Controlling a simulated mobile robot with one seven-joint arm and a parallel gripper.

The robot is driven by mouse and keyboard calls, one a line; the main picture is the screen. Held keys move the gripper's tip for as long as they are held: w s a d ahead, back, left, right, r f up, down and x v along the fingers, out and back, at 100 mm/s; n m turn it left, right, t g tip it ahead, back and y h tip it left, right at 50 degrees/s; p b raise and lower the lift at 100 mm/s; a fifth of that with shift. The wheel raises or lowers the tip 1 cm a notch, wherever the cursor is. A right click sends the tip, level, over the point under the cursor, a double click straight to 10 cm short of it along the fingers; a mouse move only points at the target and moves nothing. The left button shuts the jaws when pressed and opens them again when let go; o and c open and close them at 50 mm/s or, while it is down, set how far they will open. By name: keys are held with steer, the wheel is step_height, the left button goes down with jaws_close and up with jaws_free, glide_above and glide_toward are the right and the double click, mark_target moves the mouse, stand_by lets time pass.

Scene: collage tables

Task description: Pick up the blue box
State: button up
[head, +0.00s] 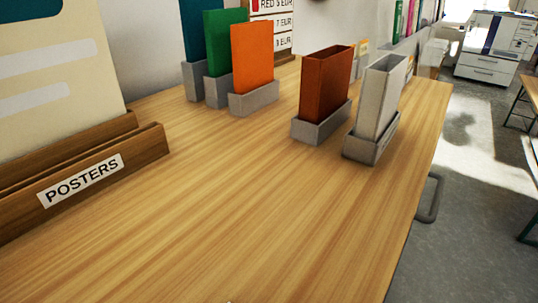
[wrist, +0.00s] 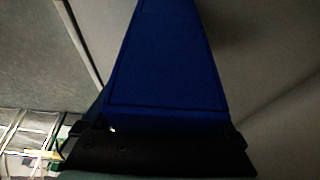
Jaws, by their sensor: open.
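The blue box (wrist: 165,60) fills the middle of the wrist view. It narrows toward the top of the picture, and its lower end is at my gripper. My gripper (wrist: 158,130) shows as a dark bar across the bottom of that view, with a short finger at each side. The jaws are open, and the box appears to lie between or just in front of them. I cannot tell whether they touch it. The head view shows neither my gripper nor a box that is clearly this blue one.
In the head view a wooden table (head: 230,220) holds teal (head: 197,25), green (head: 225,42), orange (head: 252,55), brown (head: 326,82) and white (head: 381,97) boxes in grey holders. A wooden poster rack (head: 140,148) stands left. The table's middle is clear.

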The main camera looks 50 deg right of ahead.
steer(key=shift+f, duration=0.1)
jaws_close()
stand_by(0.6)
